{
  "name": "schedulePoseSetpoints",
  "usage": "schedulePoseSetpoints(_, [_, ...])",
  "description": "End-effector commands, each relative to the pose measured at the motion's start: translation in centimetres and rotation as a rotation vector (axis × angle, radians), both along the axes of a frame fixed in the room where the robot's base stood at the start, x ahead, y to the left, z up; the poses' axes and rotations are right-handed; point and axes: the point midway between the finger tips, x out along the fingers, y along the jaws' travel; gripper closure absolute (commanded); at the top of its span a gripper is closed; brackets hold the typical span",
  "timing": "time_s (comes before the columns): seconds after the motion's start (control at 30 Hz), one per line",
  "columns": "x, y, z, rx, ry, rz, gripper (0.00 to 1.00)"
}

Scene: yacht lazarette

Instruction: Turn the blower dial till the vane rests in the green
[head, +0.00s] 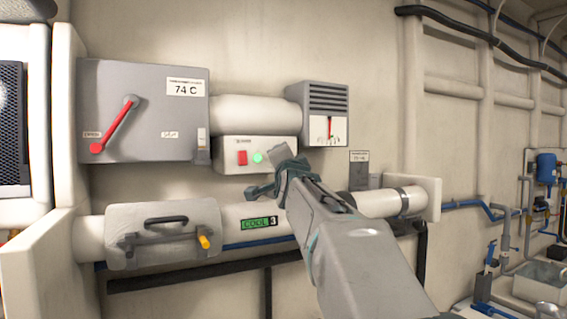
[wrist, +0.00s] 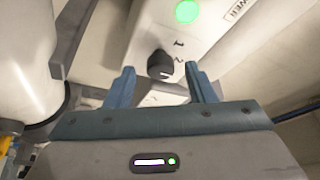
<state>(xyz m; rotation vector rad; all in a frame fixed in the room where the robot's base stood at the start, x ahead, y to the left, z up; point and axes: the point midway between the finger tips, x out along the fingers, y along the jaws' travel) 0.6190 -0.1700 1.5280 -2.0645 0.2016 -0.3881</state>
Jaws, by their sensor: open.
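The blower box (head: 228,158) is a pale box on the wall with a red switch (head: 242,158) and a lit green lamp (head: 258,157). Its black dial (wrist: 160,64) shows in the wrist view beside the marks 1 and 2; my gripper and arm seem to hide it in the head view. My gripper (head: 265,172) is open, its fingers (wrist: 159,82) either side of the dial in the picture, with no clear contact. A grey louvred vent housing (head: 325,97) has a white gauge with a red vane (head: 329,128) standing near upright. Its green zone is too small to make out.
A grey cabinet (head: 150,125) with a red lever and a 74 C label is at left. Below runs a white pipe (head: 240,212) marked COOL 3, with a handled grey cover (head: 165,250). A round white duct (head: 258,114) sits above the blower box.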

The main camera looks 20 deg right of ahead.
Motion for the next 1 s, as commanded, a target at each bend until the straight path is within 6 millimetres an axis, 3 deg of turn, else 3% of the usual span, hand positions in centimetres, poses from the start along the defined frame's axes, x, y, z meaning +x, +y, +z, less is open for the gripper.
schedulePoseSetpoints(0.3, [-5.7,1.7,-1.3,0.0,-0.003,-0.001,0.5])
schedulePoseSetpoints(0.6, [-10.0,3.1,-2.2,0.0,-0.002,-0.001,0.5])
schedulePoseSetpoints(1.0, [-11.3,3.6,-2.4,0.0,0.001,0.0,0.5])
